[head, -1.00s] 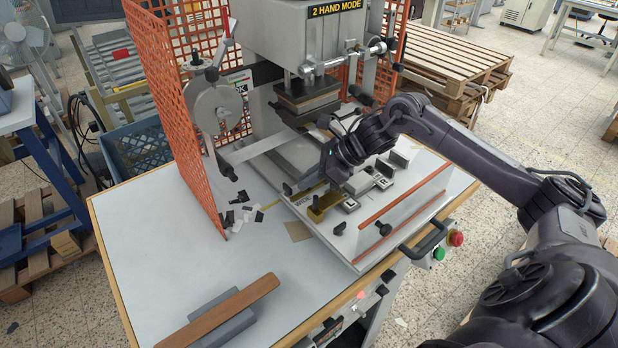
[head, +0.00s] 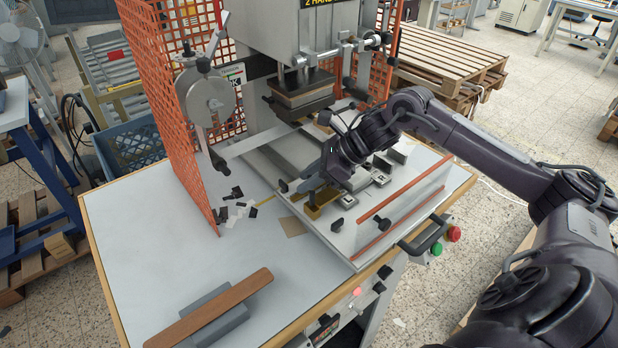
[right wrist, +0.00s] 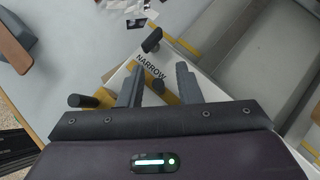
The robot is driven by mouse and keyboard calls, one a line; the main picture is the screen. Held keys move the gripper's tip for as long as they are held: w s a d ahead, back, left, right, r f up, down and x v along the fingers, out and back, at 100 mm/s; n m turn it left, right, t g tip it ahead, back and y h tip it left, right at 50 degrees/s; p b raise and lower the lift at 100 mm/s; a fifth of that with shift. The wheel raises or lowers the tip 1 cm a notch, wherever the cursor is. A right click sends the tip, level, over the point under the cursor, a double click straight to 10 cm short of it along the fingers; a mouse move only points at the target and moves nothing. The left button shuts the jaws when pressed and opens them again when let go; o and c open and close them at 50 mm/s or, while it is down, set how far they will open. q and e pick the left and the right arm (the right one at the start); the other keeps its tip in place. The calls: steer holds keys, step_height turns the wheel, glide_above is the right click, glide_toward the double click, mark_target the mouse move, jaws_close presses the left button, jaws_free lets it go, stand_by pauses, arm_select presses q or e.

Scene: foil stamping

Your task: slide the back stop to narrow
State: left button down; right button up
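The back stop appears to be the brass-coloured bar (head: 322,208) on the grey press bed, beneath my right gripper. In the right wrist view the brass bar (right wrist: 103,97) runs under the fingers and is partly hidden by them. In the head view this gripper (head: 312,182) is over the bed's left part. My left gripper is not in view.
Other black knobs (right wrist: 152,40) stand close by. The press head (head: 303,88) hangs behind the bed. An orange mesh guard (head: 172,110) stands to the left. Dark and pale scraps (head: 238,208) and a brown bar on a grey block (head: 228,310) lie on the table.

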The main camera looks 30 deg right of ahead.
steer(key=shift+s+d, duration=0.1)
steer(key=shift+s+d+r+b, duration=0.1)
steer(key=shift+d+r+b, duration=0.1)
steer(key=shift+b, duration=0.1)
steer(key=b+v, duration=0.5)
steer(key=shift+s+d+r, duration=0.1)
steer(key=shift+s+d, duration=0.1)
steer(key=shift+s, duration=0.05)
steer(key=shift+s+d+r+b, duration=0.2)
steer(key=shift+r+b, duration=0.2)
steer(key=shift+b, duration=0.4)
steer(key=shift+s+r, duration=0.1)
steer(key=shift+r, duration=0.2)
